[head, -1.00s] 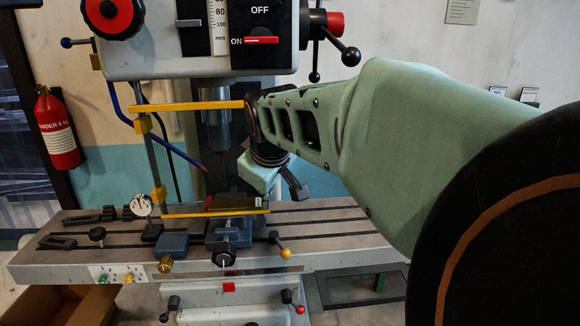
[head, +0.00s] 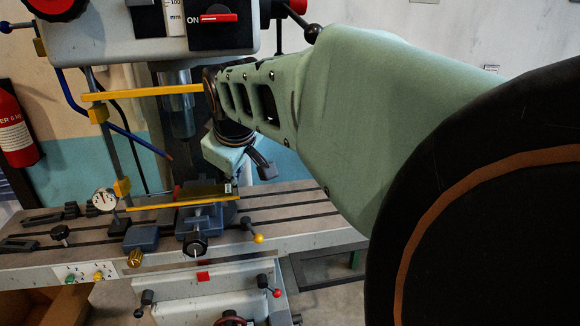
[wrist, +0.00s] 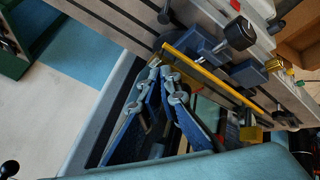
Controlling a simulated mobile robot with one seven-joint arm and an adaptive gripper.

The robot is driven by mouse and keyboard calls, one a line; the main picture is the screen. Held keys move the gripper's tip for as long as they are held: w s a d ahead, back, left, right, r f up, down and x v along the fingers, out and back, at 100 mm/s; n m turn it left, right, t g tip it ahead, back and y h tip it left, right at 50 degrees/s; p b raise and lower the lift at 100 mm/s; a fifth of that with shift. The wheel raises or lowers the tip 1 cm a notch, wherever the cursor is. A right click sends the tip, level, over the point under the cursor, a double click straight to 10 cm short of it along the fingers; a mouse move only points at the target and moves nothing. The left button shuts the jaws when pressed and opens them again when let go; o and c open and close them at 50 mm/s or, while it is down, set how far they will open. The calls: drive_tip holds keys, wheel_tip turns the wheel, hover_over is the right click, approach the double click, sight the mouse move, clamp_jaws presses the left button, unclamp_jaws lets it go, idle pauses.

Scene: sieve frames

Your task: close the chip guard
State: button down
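The chip guard is a clear panel with a yellow top bar (head: 145,93) and a yellow lower bar (head: 180,203), hung from a vertical post at its left. It stands in front of the drill spindle, above the vise. The guard's yellow bar (wrist: 215,82) runs close past the tips; contact cannot be told. My arm hides the top bar's right end.
The slotted machine table (head: 310,207) lies below, with the vise (head: 202,217), a dial gauge (head: 104,200) and a yellow-knobbed lever (head: 258,238). The drill head (head: 150,35) hangs above. A fire extinguisher (head: 14,135) is at left.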

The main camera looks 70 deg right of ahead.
drive_tip(key=v, duration=1.2)
drive_tip(key=w+a+n+t+y+p, duration=0.1)
drive_tip(key=w+a+y+p, duration=0.15)
drive_tip(key=w+a, duration=0.4)
drive_tip(key=w+a+t+y+p, duration=0.1)
drive_tip(key=w+a+p, duration=0.25)
drive_tip(key=a, duration=0.65)
drive_tip(key=a+f+y+p, duration=0.1)
drive_tip(key=a+f+p, duration=0.1)
drive_tip(key=a, duration=0.6)
drive_tip(key=s+a+f+g+y+p, duration=0.1)
drive_tip(key=a+f+p, duration=0.1)
drive_tip(key=a, duration=0.5)
drive_tip(key=shift+a+p, duration=0.4)
drive_tip(key=shift+p, duration=0.35)
drive_tip(key=shift+d+f, duration=0.1)
